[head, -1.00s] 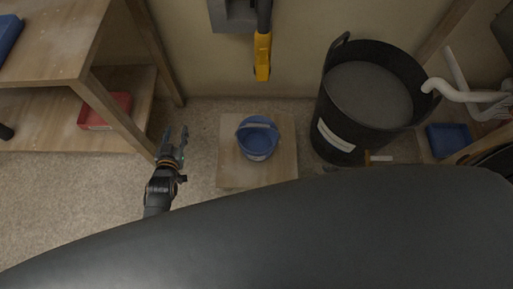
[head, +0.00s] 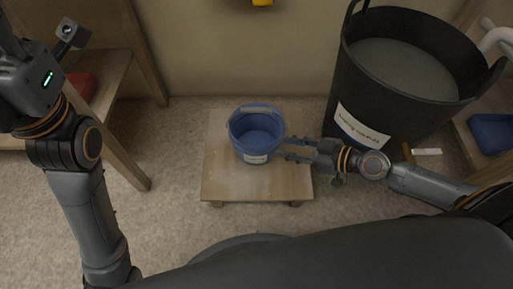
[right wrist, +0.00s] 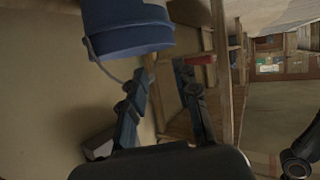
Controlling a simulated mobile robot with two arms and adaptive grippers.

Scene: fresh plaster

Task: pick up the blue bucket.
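The blue bucket (head: 257,145) stands upright on a low wooden stool (head: 225,185) in the head view, with a pale label on its front and its handle lying towards the far rim. My right gripper (head: 288,149) comes in from the right, open and empty, its fingertips close beside the bucket's right side. Whether they touch it I cannot tell. In the right wrist view the bucket (right wrist: 128,38) is at the top, cut off, beyond the open fingers (right wrist: 160,70). My left arm rises at the left; its gripper fingers are out of the picture.
A large black tub (head: 400,105) with grey contents stands right of the stool, close behind my right gripper. A wooden shelf (head: 105,75) is at the left, a blue tray (head: 492,132) at the far right. A brown-handled tool (head: 408,152) lies by the tub. Carpet before the stool is clear.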

